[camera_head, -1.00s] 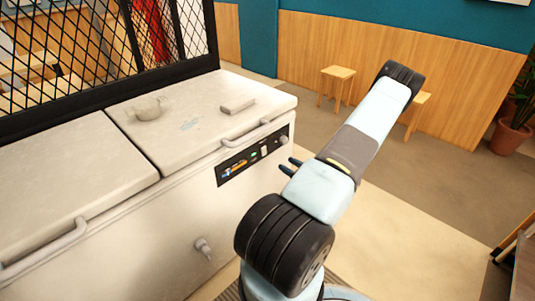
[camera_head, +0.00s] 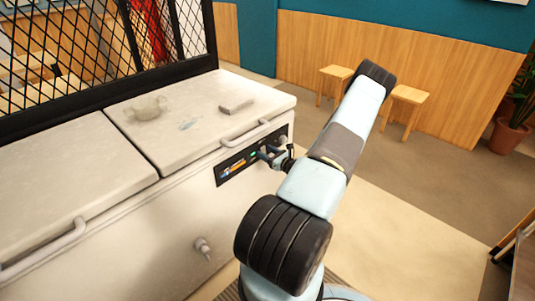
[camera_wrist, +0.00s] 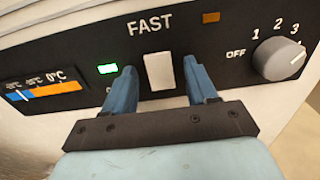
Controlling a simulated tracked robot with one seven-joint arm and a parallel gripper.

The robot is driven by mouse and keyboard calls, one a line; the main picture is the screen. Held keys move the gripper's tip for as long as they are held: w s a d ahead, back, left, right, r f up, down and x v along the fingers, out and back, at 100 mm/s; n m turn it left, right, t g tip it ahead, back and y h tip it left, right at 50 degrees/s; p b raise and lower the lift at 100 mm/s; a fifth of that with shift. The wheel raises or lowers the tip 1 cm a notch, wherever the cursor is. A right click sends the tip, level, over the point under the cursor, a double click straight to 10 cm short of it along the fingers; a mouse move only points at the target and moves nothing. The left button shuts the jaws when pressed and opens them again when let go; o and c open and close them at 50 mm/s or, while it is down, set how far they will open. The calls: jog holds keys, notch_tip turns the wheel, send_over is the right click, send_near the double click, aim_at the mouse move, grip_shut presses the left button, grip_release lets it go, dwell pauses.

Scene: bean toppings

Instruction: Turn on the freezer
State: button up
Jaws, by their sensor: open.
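The white chest freezer (camera_head: 150,225) stands at the left in the head view. Its black control panel (camera_head: 226,179) is on the front, below the right lid. In the wrist view the panel holds a grey dial (camera_wrist: 279,59) marked OFF, 1, 2, 3; its exact setting is hard to read. A green light (camera_wrist: 108,69) is lit. A white rocker switch (camera_wrist: 159,71) sits under the word FAST. My gripper (camera_wrist: 163,76) is open in front of the panel, its fingers on either side of the white switch; contact cannot be told. The dial is right of the fingers.
A temperature display (camera_wrist: 45,89) is at the panel's left, and an orange light (camera_wrist: 210,17) is above the right finger. A lid handle (camera_head: 245,134) juts out above the panel. Wooden stools (camera_head: 407,97) stand by the wall. The floor right of my arm is clear.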

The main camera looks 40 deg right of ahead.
jog(key=c, duration=1.1)
jog(key=shift+o, duration=0.2)
jog(key=shift+d+f+t, duration=0.1)
jog(key=shift+f+t, duration=0.1)
jog(key=shift+t, duration=0.5)
jog(key=shift+f+t, duration=0.15)
jog(key=shift+t, duration=0.55)
jog(key=o, duration=1.1)
jog(key=shift+c, duration=0.2)
jog(key=a+v, duration=0.1)
jog(key=v, duration=1.2)
jog(key=shift+s+d+f, duration=0.2)
jog(key=shift+s+d, duration=0.15)
jog(key=shift+d, duration=0.1)
